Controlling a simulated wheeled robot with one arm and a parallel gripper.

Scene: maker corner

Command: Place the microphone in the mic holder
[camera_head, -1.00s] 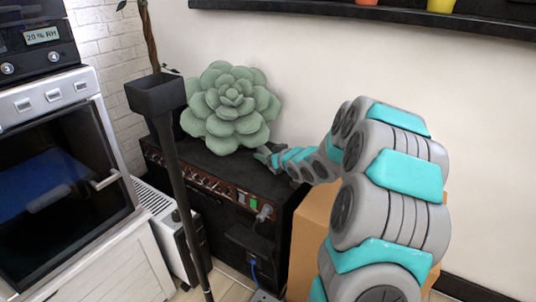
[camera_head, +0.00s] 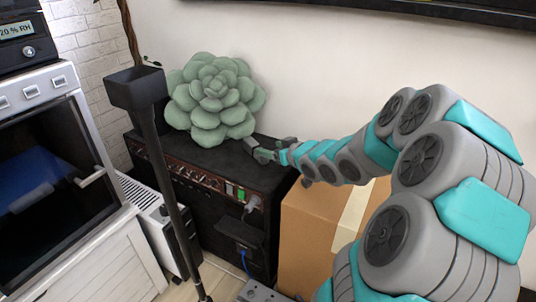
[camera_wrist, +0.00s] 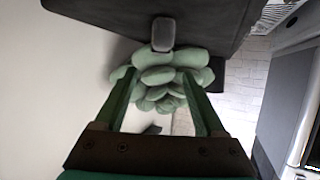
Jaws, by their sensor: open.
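The black stand with a box-shaped open top, which looks like the mic holder (camera_head: 137,90), stands left of the amplifier in the head view. My gripper (camera_head: 257,150) is over the right part of the amplifier's top, pointing left, right of the plush. In the wrist view, my gripper (camera_wrist: 158,90) has its two green fingers apart with nothing held between them. A small grey rounded object (camera_wrist: 163,33), possibly the microphone, shows against the black amplifier top, beyond the fingertips. I cannot clearly pick the microphone out in the head view.
A green succulent-shaped plush (camera_head: 213,98) sits on the black amplifier (camera_head: 215,205), just beyond my gripper. A cardboard box (camera_head: 310,235) stands right of the amplifier. An oven (camera_head: 60,150) is at the left. The wall stands close behind the amplifier.

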